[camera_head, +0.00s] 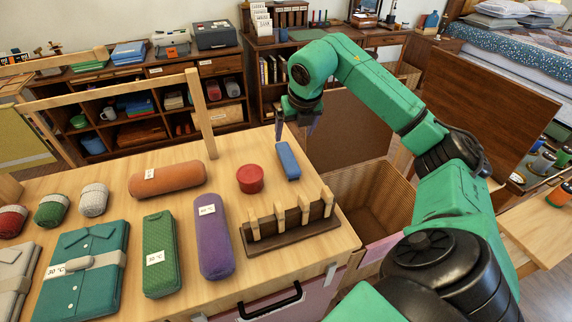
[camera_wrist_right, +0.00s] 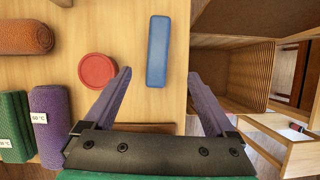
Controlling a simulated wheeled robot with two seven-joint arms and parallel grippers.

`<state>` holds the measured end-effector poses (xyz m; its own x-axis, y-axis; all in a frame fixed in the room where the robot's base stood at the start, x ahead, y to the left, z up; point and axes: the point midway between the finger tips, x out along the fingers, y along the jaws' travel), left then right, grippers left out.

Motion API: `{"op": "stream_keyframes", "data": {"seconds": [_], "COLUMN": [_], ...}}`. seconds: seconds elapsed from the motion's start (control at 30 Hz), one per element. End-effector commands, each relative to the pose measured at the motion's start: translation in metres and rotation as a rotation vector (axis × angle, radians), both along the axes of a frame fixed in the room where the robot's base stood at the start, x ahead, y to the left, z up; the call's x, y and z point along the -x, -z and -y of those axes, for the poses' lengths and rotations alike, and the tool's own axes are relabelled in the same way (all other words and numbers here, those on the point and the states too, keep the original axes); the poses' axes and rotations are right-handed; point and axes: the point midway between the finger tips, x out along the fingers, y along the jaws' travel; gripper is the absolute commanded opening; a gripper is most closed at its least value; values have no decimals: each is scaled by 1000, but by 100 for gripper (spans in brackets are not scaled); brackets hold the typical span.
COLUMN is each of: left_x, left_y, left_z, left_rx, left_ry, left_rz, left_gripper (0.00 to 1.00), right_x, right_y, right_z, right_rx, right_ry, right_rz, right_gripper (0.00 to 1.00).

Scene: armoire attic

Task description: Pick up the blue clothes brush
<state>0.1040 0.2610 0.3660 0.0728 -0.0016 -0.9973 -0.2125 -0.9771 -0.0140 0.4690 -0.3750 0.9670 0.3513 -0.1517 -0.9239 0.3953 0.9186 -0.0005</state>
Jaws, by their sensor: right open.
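The blue clothes brush (camera_head: 288,160) lies on the wooden top near its right edge, just right of a round red object. It also shows in the right wrist view (camera_wrist_right: 158,51), beyond the fingertips and between their lines. My right gripper (camera_head: 296,125) is above the top, near the brush's far end. In the right wrist view my right gripper (camera_wrist_right: 160,78) is open, with nothing between its two purple fingers. The brush is not touched by the fingers in that view. My left gripper is not in view.
The round red object (camera_head: 250,179) sits close left of the brush. A dark rack with wooden pegs (camera_head: 290,227) stands in front. Purple (camera_head: 214,236) and green (camera_head: 160,254) rolls lie left. An open wooden compartment (camera_head: 372,197) drops away right of the top.

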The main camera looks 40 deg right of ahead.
Motion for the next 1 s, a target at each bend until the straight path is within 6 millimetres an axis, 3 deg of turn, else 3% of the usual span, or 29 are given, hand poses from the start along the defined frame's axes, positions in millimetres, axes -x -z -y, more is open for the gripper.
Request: {"op": "stream_keyframes", "data": {"seconds": [0.3,0.7,0.93,1.0], "left_x": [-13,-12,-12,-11], "left_y": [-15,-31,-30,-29], "left_z": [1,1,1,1], "left_rx": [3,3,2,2], "left_ry": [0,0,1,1], "left_rz": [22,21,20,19], "left_gripper": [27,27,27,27], "right_x": [-25,-46,-47,-47], "right_y": [66,126,130,130], "right_z": [10,15,16,16], "right_rx": [-4,-4,0,0], "right_ry": [0,1,-1,-1], "right_rz": [-5,-2,0,0], "right_gripper": [90,90,90,63]}}
